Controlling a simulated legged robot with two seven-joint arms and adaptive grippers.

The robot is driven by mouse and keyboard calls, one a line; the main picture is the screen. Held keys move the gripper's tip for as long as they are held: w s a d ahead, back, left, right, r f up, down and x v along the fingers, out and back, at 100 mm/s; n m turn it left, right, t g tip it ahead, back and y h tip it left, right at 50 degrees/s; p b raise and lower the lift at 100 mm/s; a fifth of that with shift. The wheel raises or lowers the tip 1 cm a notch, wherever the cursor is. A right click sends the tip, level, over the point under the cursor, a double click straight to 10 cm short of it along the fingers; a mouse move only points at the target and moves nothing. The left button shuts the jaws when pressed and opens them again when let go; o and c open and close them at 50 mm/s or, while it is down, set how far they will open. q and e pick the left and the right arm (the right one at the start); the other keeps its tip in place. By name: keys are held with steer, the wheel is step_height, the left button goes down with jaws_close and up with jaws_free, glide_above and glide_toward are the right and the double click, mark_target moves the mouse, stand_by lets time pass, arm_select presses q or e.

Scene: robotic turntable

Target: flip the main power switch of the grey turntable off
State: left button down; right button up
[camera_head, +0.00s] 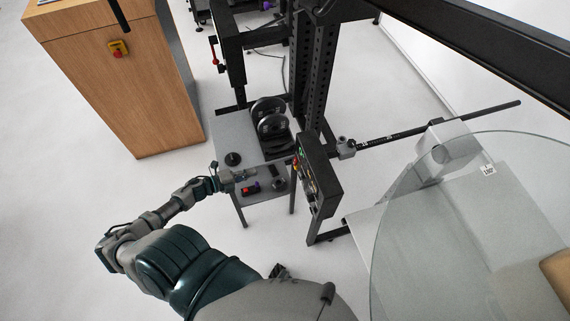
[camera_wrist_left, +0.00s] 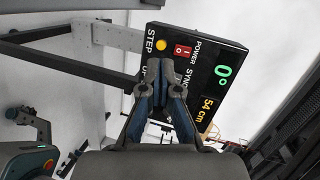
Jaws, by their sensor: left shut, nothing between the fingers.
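A black control box (camera_head: 318,176) is mounted on a black post in the middle of the head view. In the left wrist view its face (camera_wrist_left: 222,52) carries a red power switch (camera_wrist_left: 183,50) below the word POWER, a round yellow STEP button (camera_wrist_left: 161,45) and displays reading 0° and 54 cm. I cannot tell which way the switch is set. My left gripper (camera_head: 246,173) is left of the box. In the left wrist view its fingers (camera_wrist_left: 160,66) are shut and empty, overlapping the lower panel near the switch. Contact cannot be told. My right gripper is not in view.
A small grey table (camera_head: 228,130) with weight discs (camera_head: 272,122) stands behind my left gripper. A wooden cabinet (camera_head: 125,75) with a red-and-yellow emergency button is at the left. A large transparent disc (camera_head: 400,235) fills the right. A black bar (camera_head: 410,132) extends rightward from the post.

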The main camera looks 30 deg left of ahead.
arm_select(q)
steer(key=r+m, duration=0.1)
steer(key=d+r+m+g+h, duration=0.1)
steer(key=r+m+h, duration=0.1)
steer(key=shift+s+d+r, duration=0.15)
steer(key=shift+s+r, duration=0.05)
steer(key=shift+s, duration=0.15)
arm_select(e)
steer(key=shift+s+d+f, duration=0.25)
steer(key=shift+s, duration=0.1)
arm_select(q)
steer(key=shift+w, duration=0.15)
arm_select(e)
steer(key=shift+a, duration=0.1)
arm_select(q)
glide_toward(295, 161)
steer(key=w+d+f, duration=0.3)
steer(key=w+f, duration=0.1)
steer(key=w, duration=0.1)
steer(key=shift+w+d, duration=0.15)
steer(key=shift+d, duration=0.25)
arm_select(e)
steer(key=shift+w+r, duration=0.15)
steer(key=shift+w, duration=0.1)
arm_select(q)
steer(key=shift+d, duration=0.1)
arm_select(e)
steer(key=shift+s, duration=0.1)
